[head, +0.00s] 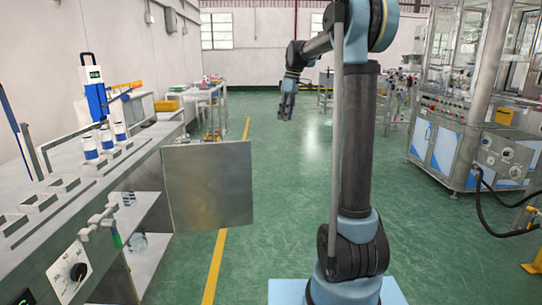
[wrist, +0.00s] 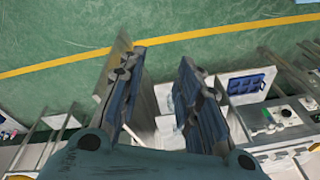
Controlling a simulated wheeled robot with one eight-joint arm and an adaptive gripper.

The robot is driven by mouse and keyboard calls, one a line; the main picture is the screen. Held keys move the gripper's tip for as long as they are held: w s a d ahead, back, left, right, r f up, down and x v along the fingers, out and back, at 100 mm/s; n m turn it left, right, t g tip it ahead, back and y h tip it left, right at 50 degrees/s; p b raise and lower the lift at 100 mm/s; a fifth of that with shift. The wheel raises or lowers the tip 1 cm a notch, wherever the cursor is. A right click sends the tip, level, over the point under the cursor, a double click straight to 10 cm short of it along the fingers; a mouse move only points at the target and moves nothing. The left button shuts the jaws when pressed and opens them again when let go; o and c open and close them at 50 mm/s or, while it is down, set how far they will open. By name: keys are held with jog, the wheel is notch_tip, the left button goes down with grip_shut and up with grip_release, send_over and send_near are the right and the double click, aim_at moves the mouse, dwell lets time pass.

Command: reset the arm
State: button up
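My arm stands upright in the head view. Its end reaches away and my gripper (head: 287,104) hangs pointing down over the green floor, well clear of the bench. In the wrist view my gripper (wrist: 160,92) shows two blue-padded fingers spread apart, with nothing between them. The gripper is open and empty. No object touches it in either view.
A metal bench (head: 90,180) with several white and blue cans (head: 105,138) is at the left. A grey open panel (head: 208,186) juts from it. A large machine (head: 465,110) stands right. The green floor between is clear, with a yellow line (head: 215,265).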

jog(key=s+d+f+m, duration=0.2)
jog(key=s+d, duration=0.1)
jog(key=s, duration=0.5)
jog(key=s+d+f+m+t+h, duration=0.1)
jog(key=s+d+f+m, duration=0.1)
jog(key=s, duration=0.6)
jog(key=s+d+f+m, duration=0.3)
jog(key=s, duration=0.4)
jog(key=s+d+f+m, duration=0.2)
jog(key=s+f+m, duration=0.1)
jog(key=s+f, duration=0.6)
jog(key=s+d+f+m+t+h, duration=0.1)
jog(key=s+d+f+m, duration=0.2)
jog(key=s+f, duration=0.6)
jog(key=shift+s, duration=0.85)
